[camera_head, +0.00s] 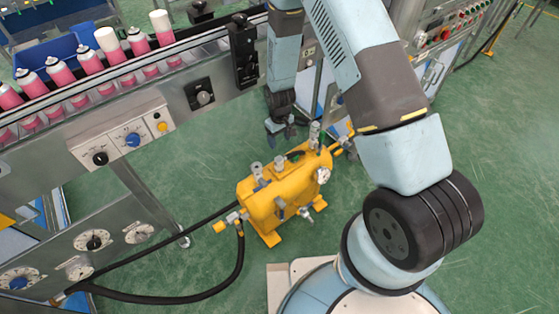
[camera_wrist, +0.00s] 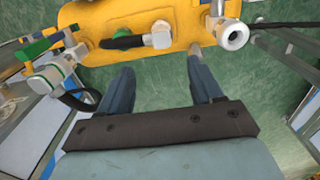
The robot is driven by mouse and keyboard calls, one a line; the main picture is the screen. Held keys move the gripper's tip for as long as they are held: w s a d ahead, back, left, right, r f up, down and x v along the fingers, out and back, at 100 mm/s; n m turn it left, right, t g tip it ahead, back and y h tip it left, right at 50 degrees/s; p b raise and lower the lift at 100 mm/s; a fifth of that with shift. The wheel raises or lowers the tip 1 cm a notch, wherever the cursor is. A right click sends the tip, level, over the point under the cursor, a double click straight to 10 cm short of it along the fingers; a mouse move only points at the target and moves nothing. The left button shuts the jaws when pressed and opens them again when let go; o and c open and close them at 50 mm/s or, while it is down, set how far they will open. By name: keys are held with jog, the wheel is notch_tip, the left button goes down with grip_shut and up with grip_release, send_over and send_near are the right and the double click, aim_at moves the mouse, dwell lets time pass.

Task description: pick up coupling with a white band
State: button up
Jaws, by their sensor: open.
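A yellow unit (camera_head: 283,200) stands on the green floor, with several grey fittings on its top and sides. It also fills the top of the wrist view (camera_wrist: 185,18). I cannot make out a white band clearly on any fitting. A grey coupling (camera_wrist: 52,76) with a black hose sits at the unit's left end in the wrist view. A short pale-topped fitting (camera_wrist: 161,38) and a round pale-rimmed fitting (camera_wrist: 233,36) are nearer the middle and right. My gripper (camera_wrist: 160,75) is open and empty, its blue-grey fingers beside the unit. It also shows behind the unit in the head view (camera_head: 281,128).
Black hoses (camera_head: 238,262) run from the unit to the metal control panel (camera_head: 110,235) at lower left. A conveyor with pink cans (camera_head: 60,73) runs along the upper left. Machine frames (camera_head: 430,45) stand at upper right. Open green floor (camera_head: 500,150) lies to the right.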

send_over(279, 158)
jog(key=f, duration=0.7)
jog(key=shift+s+a, duration=0.1)
jog(key=shift+s, duration=0.15)
jog(key=shift+w+f, duration=0.15)
jog(key=shift+f, duration=3)
grip_shut()
jog(key=shift+r, duration=0.2)
